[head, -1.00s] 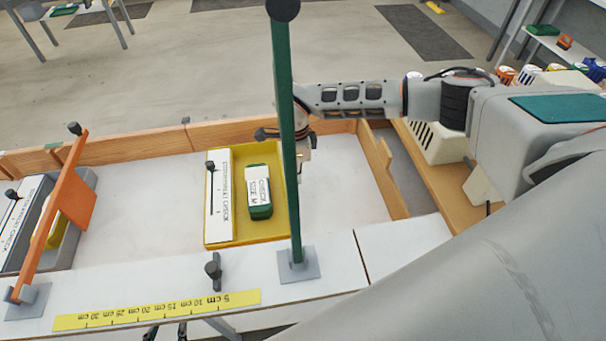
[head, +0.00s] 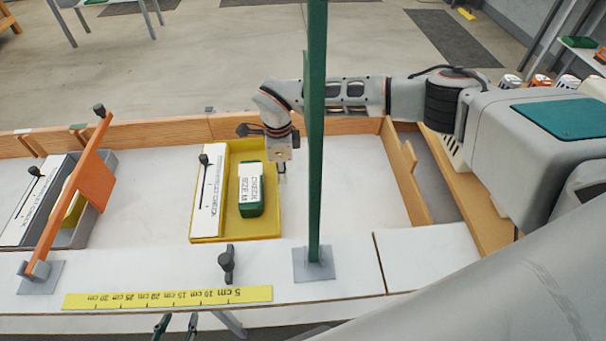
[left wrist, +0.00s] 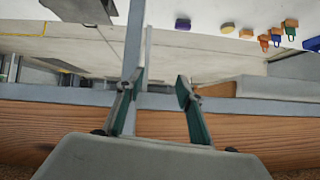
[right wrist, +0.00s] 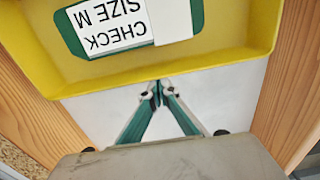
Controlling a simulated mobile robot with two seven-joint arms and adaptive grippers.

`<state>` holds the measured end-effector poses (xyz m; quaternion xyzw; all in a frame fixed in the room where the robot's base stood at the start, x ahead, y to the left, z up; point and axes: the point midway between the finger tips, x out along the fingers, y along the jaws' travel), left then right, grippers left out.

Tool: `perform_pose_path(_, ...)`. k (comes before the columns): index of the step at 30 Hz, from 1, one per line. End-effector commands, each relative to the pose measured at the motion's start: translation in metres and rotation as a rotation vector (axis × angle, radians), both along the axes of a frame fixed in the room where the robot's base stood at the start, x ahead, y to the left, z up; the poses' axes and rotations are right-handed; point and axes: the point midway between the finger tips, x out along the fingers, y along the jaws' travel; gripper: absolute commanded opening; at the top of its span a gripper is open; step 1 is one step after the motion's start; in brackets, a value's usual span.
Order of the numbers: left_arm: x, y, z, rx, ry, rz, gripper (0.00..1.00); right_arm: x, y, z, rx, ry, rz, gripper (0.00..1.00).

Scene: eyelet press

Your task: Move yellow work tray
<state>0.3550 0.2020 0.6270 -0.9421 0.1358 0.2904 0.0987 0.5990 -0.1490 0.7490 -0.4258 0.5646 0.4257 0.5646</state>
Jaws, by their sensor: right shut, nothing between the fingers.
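The yellow work tray (head: 262,226) lies on the white tabletop, left of a green post. In it are a white labelled strip (head: 208,195) along its left side and a green box with a white label (head: 250,210). My right gripper (head: 283,175) is shut and empty at the tray's right side. In the right wrist view its closed fingertips (right wrist: 160,88) are low at the outside of the tray's yellow wall (right wrist: 190,70); I cannot tell if they touch. My left gripper (head: 175,325) is at the table's front edge. Its fingers (left wrist: 160,80) are open and empty.
The green post (head: 316,150) stands on a grey foot between me and the right gripper. An orange bar (head: 85,190) stands by a grey tray (head: 95,215) at left. A yellow ruler strip (head: 168,297) lies in front. White tabletop is clear between the trays.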

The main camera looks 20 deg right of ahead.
Motion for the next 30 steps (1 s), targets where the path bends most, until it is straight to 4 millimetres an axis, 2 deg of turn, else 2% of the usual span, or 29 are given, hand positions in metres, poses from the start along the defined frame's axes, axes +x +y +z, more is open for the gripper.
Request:
perform_pose_path(1, -0.003, 0.000, -0.009, 0.001, 0.008, -0.001, 0.37, 0.004, 0.016, -0.004, 0.001, 0.001, 0.003, 0.00)
perform_pose_path(6, -0.008, 0.002, -0.028, 0.013, 0.024, -0.004, 0.37, 0.016, 0.057, -0.006, 0.001, 0.002, 0.003, 0.00)
perform_pose_path(13, -0.004, 0.006, -0.037, 0.034, 0.012, -0.007, 0.37, 0.028, 0.103, -0.006, 0.000, 0.004, 0.000, 0.00)
perform_pose_path(18, 0.004, 0.011, -0.034, 0.043, -0.004, -0.003, 0.37, 0.033, 0.115, -0.003, -0.001, 0.001, -0.002, 0.00)
perform_pose_path(30, 0.010, 0.010, -0.028, 0.041, -0.016, -0.003, 0.37, 0.033, 0.115, 0.000, 0.000, 0.000, -0.002, 0.00)
